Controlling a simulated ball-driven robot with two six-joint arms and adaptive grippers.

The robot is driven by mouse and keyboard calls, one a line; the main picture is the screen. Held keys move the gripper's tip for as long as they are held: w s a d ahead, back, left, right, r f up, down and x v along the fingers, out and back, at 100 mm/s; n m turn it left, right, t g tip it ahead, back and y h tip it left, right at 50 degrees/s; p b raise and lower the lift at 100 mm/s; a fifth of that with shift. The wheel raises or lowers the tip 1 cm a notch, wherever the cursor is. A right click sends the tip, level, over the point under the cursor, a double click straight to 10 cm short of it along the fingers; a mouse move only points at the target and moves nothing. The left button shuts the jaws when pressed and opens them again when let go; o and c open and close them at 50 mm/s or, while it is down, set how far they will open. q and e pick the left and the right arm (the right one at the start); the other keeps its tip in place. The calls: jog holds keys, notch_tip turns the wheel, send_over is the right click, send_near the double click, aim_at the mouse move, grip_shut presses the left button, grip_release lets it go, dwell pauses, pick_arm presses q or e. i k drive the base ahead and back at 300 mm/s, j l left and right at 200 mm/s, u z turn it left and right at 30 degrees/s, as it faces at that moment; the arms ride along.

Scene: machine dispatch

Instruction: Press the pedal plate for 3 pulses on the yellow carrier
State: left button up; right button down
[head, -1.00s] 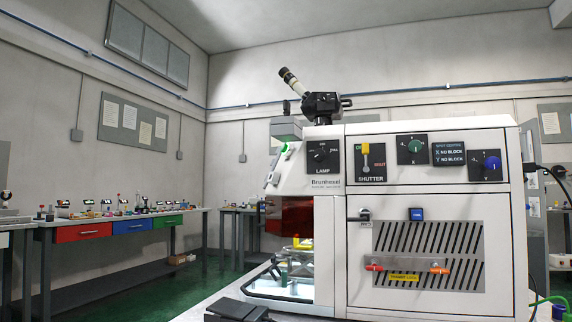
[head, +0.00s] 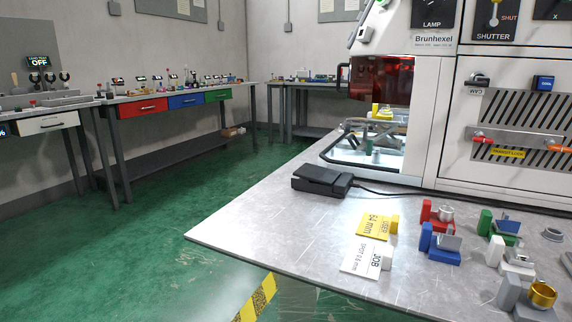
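The black pedal (head: 322,181) lies on the metal table top, near its far left edge and in front of the machine, with a cable running right from it. Nothing touches it. A yellow piece (head: 382,112), perhaps the yellow carrier, shows inside the machine's chamber behind the open front, above a lit base; its details are too small to tell. Neither of my grippers is in view.
The white machine (head: 480,110) fills the right. Red (head: 428,212), blue (head: 440,250), green (head: 485,222), white and grey carriers stand on the table (head: 260,222). Yellow (head: 374,225) and white (head: 362,256) cards lie left of them. Green floor is open at left.

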aim_at(319, 174)
jog(key=i+j, duration=0.2)
jog(key=j, duration=0.15)
jog(key=i+j, duration=0.2)
jog(key=j, duration=0.2)
jog(key=i+j+u, duration=0.1)
jog(key=j, duration=0.25)
jog(key=i, duration=0.1)
